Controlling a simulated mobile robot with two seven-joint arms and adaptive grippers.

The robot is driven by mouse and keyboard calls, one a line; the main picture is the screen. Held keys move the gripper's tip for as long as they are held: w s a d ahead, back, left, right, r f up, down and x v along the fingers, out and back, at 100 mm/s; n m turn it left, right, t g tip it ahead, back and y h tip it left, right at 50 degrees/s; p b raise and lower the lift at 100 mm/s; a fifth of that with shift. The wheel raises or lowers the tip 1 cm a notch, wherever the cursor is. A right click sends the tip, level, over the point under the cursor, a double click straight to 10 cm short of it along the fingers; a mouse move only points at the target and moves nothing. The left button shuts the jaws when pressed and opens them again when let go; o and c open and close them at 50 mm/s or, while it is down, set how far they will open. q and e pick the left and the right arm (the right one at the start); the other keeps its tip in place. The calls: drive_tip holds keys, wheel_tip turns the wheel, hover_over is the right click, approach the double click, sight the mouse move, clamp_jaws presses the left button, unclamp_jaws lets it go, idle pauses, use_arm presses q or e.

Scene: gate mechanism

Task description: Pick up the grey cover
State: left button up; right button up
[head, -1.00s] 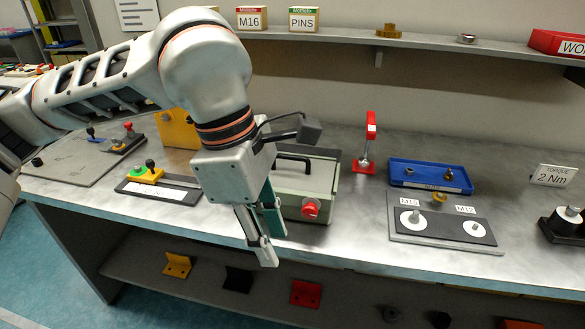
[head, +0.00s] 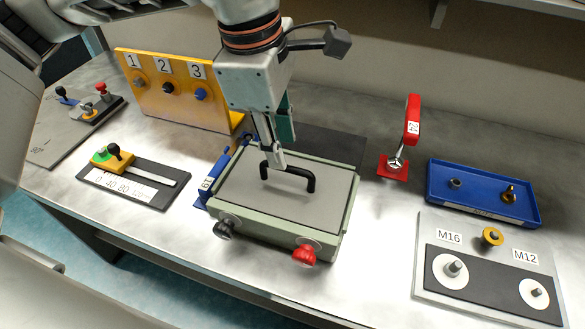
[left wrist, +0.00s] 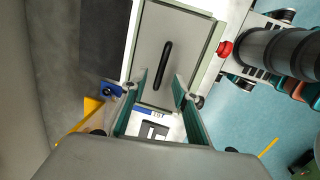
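The grey cover (head: 320,195) is the flat lid on the pale green box (head: 270,235). It carries a black bar handle (head: 298,177). My left gripper (head: 274,152) is over the box, pointing down at the left end of the handle in the head view; whether it touches cannot be told there. In the left wrist view my left gripper (left wrist: 161,82) has its fingers apart with nothing between them. The handle (left wrist: 165,65) and the cover (left wrist: 180,30) lie beyond the fingertips. My right gripper is in neither view.
A red knob (head: 304,255) and a black knob (head: 224,228) stick out of the box front. A yellow numbered panel (head: 165,90) stands behind left. A red lever (head: 411,120) and a blue tray (head: 470,205) are right. The table's front edge is close to the box.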

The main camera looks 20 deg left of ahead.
sight(287, 168)
use_arm(q)
wheel_tip(287, 168, down, 2)
drive_tip(key=shift+s, duration=0.15)
drive_tip(key=f, duration=0.3)
drive_tip(key=w+f, duration=0.1)
drive_tip(key=f, duration=0.1)
drive_tip(key=shift+d, duration=0.3)
drive_tip(key=shift+r, duration=0.1)
clamp_jaws()
